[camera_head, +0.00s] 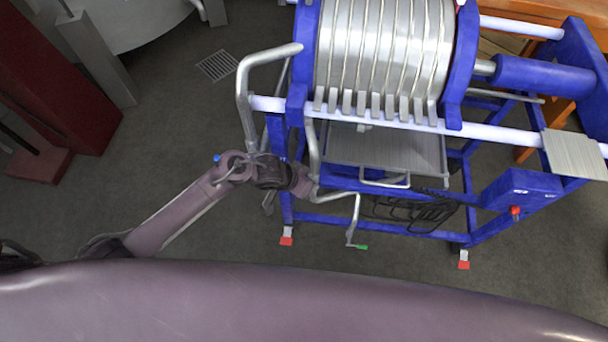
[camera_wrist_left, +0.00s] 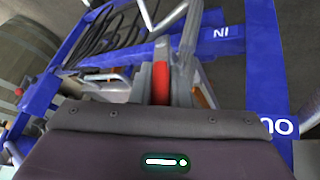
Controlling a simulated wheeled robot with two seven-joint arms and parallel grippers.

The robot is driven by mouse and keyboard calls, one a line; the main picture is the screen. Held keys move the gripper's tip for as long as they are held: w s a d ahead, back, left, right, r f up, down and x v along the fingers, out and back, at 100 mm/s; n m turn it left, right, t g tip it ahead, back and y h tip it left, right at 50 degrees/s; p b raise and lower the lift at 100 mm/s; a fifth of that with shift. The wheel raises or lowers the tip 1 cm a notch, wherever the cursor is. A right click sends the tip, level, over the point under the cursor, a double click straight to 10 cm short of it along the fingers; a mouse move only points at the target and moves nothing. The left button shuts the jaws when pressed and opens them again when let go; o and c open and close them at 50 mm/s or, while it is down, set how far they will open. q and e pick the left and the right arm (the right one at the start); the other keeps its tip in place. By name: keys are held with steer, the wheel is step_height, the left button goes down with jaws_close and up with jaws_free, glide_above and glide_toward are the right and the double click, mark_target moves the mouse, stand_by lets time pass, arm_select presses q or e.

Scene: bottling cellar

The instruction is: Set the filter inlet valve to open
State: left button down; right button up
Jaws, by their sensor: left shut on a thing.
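The filter inlet valve has a red handle (camera_wrist_left: 160,83), seen in the left wrist view beside a grey pipe (camera_wrist_left: 182,50) and a blue bar with an upside-down "IN" label (camera_wrist_left: 221,32). My left gripper (camera_wrist_left: 170,84) is shut on this red handle. In the head view my left gripper (camera_head: 302,183) is at the left end of the plate filter (camera_head: 380,50), by the bent grey pipes (camera_head: 245,100). My wrist hides the red handle there. How far the valve is turned cannot be told. My right gripper is not in view.
A green-ended pipe (camera_head: 352,230) hangs just right of my left gripper. The blue filter frame (camera_head: 287,205) stands close by. A blue box with a red knob (camera_head: 515,213) is at the right. Grey floor (camera_head: 180,130) is free at the left.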

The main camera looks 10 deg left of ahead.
arm_select(q)
steer(key=shift+d+m+y+p, duration=0.3)
steer(key=shift+d+y+p, duration=0.25)
steer(key=shift+y+p, duration=0.55)
steer(key=shift+y, duration=0.4)
steer(key=c, duration=1.4)
jaws_free()
steer(key=shift+d, duration=0.1)
steer(key=p+v, duration=0.1)
steer(key=v, duration=0.6)
steer(key=shift+s+r, duration=0.2)
steer(key=shift+r, duration=0.15)
